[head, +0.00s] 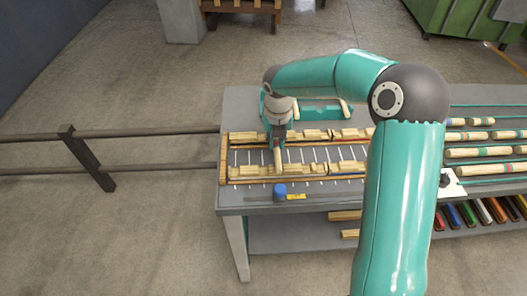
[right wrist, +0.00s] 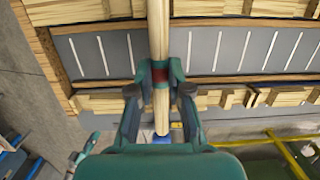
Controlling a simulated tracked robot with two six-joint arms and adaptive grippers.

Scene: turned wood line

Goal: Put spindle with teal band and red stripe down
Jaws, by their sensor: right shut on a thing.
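My right gripper (head: 277,135) reaches over the left part of the table and points down. It is shut on a pale wooden spindle (head: 278,159). In the right wrist view the spindle (right wrist: 158,35) runs up the picture between the fingers (right wrist: 158,80), with a red stripe and teal at the grip. The spindle is over a wooden rack (head: 223,160) with notched blocks and a grey, white-lined bed. Whether it touches the rack I cannot tell. My left gripper is not in view.
A blue round object (head: 279,190) and a yellow piece (head: 296,197) lie at the table's front edge. A teal holder (head: 318,113) is behind the rack. Several banded spindles (head: 480,152) lie on teal rails at the right. A dark railing (head: 88,158) stands left.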

